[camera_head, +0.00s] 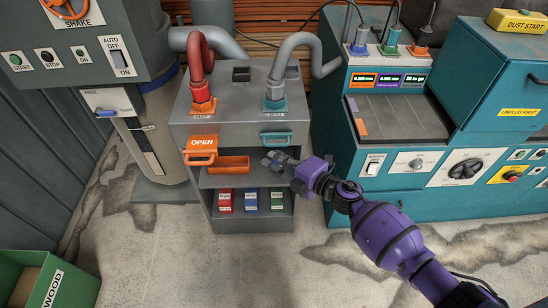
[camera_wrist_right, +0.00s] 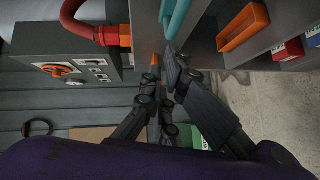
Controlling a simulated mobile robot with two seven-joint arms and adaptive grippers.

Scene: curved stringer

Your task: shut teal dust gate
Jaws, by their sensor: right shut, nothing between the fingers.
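The teal dust gate's handle (camera_head: 277,138) is on the upper front of the grey cabinet, below the teal hose fitting (camera_head: 274,104). It sits close to the cabinet front, and no OPEN label shows on it. In the wrist view the teal handle (camera_wrist_right: 175,16) is at the top, just beyond the fingers. My right gripper (camera_head: 272,161) is shut and empty, a little below the teal handle in the head view; it also shows in the wrist view (camera_wrist_right: 162,72). I cannot tell whether it touches the handle. My left gripper is not in view.
An orange gate (camera_head: 201,143) marked OPEN stands out at the cabinet's left. Below are an orange tray (camera_head: 232,165) and a shelf with red (camera_head: 225,200), blue (camera_head: 251,200) and green boxes (camera_head: 277,199). A teal machine (camera_head: 400,205) stands right. Floor in front is mostly clear.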

